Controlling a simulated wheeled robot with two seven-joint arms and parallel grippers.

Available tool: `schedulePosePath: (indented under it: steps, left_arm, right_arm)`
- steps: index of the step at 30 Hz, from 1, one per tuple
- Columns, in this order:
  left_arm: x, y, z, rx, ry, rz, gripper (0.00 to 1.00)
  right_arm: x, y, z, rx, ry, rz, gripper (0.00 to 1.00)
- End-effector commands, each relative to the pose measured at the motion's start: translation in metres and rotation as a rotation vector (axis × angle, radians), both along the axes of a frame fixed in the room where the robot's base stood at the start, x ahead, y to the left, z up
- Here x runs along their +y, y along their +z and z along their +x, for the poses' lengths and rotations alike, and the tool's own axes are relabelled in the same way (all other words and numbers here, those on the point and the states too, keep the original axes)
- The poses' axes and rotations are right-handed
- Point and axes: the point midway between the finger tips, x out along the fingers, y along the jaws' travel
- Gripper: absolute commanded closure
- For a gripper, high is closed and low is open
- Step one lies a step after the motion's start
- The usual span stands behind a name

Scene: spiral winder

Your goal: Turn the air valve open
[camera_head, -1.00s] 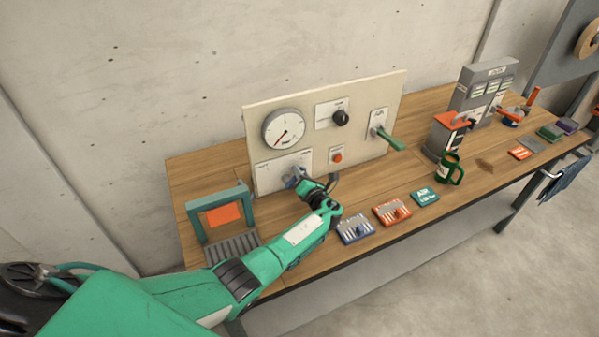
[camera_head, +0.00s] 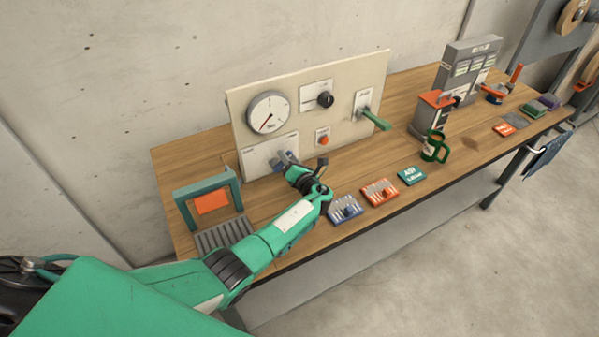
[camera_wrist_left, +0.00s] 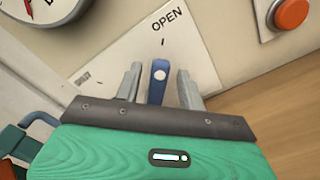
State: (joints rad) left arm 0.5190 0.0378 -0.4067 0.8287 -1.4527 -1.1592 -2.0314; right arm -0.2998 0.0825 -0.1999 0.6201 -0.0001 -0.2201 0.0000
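The air valve's blue handle (camera_wrist_left: 158,82) stands between the two grey fingers of my left gripper (camera_wrist_left: 159,88) in the left wrist view. Gaps show on both sides of the handle, so the fingers are open around it. Its tip points toward a short mark below the word OPEN on the white valve plate (camera_wrist_left: 130,52). In the head view my left gripper (camera_head: 286,160) is at that plate (camera_head: 257,157), low on the cream panel, and largely hides the handle. My right gripper is not in view.
The panel (camera_head: 350,85) also carries a pressure gauge (camera_head: 268,112), a black knob (camera_head: 325,99), a red button (camera_head: 323,140) and a green lever (camera_head: 375,120). A teal frame (camera_head: 208,198) stands left of my arm.

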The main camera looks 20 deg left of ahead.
Motion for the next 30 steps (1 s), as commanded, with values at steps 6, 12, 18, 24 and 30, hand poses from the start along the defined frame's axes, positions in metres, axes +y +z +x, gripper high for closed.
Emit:
schedulePosePath:
  steps: [6, 12, 18, 24, 30]
  left_arm:
    - [-0.033, -0.003, -0.027, 0.000, -0.004, -0.005, 0.60]
    - [-0.066, -0.004, -0.056, 0.001, -0.002, -0.004, 0.60]
    - [-0.089, -0.003, -0.076, 0.002, -0.002, -0.001, 0.60]
    - [-0.097, -0.001, -0.082, 0.002, 0.000, 0.000, 0.60]
    - [-0.097, 0.000, -0.083, 0.002, -0.001, 0.001, 0.60]
  right_arm:
    - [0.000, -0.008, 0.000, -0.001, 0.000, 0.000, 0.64]
    - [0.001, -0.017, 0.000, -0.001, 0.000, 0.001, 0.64]
    - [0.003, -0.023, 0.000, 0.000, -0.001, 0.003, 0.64]
    - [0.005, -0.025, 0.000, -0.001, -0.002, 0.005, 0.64]
    - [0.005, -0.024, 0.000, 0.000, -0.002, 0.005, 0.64]
